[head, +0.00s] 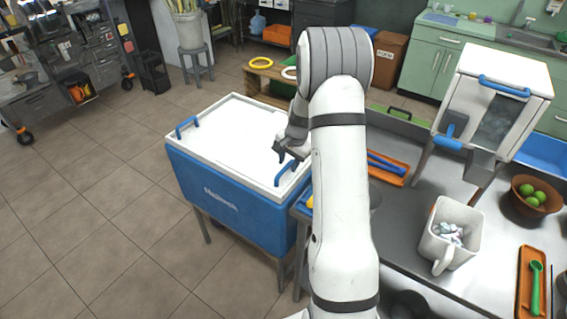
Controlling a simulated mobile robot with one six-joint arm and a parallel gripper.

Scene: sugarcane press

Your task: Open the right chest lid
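The blue chest (225,200) stands left of my arm, with a flat white top. The right chest lid (262,152) lies flat and shut, with a blue handle (285,174) near its right edge. A second blue handle (186,126) is on the left lid (222,122), which is also shut. My gripper (286,156) is dark grey and points down just above and behind the right handle. Its fingers look apart with nothing between them. Whether they touch the handle I cannot tell. My arm hides the chest's right end.
A metal counter (415,225) to the right holds a white pitcher (452,235), a bowl of limes (535,193), an orange tray (388,168) and a white press machine (500,95). A stool with a pot (190,35) stands behind. The floor (100,220) at left is clear.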

